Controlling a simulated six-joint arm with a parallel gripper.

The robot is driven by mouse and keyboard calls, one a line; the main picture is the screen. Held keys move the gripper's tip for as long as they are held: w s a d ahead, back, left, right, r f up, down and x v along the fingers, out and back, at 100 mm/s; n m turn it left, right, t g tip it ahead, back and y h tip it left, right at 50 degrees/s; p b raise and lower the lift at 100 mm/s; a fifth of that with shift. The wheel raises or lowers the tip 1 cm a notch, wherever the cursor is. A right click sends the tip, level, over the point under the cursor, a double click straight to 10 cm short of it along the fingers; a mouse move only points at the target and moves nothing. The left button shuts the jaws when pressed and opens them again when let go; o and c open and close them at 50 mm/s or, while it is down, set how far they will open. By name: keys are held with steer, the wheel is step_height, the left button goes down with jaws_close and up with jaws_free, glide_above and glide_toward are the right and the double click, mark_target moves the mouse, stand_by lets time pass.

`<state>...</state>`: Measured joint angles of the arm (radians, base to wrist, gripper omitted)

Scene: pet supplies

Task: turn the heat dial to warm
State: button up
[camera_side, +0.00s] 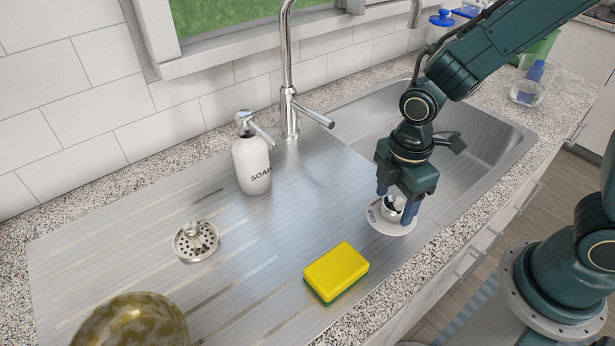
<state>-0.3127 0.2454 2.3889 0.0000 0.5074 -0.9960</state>
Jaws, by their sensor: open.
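The heat dial is a round white plate (378,219) with a silver knob (391,207) at its middle. It lies on the steel surface at the sink's near edge. Dark lettering that seems to read "COLD" shows on the plate's left side; the rest of its markings are hidden or too small to read. My gripper (396,202) points down over the dial and is open. Its blue fingertips are on either side of the knob, one at the back left and one at the front right. I cannot tell whether they touch it.
A yellow and green sponge (337,270) lies to the front left of the dial. A white soap bottle (251,163), a chrome tap (289,110), a metal strainer (195,241) and a mottled round object (130,322) are further left. The sink basin (480,150) is behind my gripper.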

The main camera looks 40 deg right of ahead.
steer(key=shift+f, duration=0.55)
steer(key=c, duration=1)
steer(key=shift+o, duration=0.2)
steer(key=shift+m, duration=0.3)
steer(key=m, duration=0.5)
steer(key=shift+m, duration=0.3)
steer(key=m, duration=0.5)
steer(key=shift+w+m, duration=0.1)
steer(key=shift+m, duration=0.2)
